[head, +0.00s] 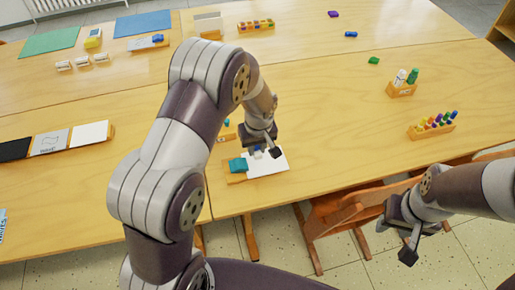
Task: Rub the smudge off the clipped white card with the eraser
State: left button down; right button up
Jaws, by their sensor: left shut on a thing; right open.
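The white card (268,166) lies near the front edge of the table. A teal block-like clip (238,165) sits at its left end, on a wooden piece (236,179). My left gripper (261,150) is over the far part of the card, shut on a small pale thing, likely the eraser (258,154). Whether the eraser touches the card I cannot tell. I see no smudge; the gripper hides part of the card. My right gripper (404,234) is open and empty, off the table's front edge at the right.
An orange-brown chair (345,215) stands at the front edge. A rack of coloured pegs (434,125) and a holder with bottles (401,88) are to the right. A wooden tray with black, grey and white cards (88,133) lies left. The table right of the card is clear.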

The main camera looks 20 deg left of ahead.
pick_arm(q)
notch_tip(320, 180, up, 2)
jog(key=shift+a+r+p, duration=0.1)
jog(key=shift+a+p, duration=0.05)
jog(key=shift+p, duration=0.45)
jog(key=shift+r+p, duration=0.65)
jog(key=shift+r, duration=0.05)
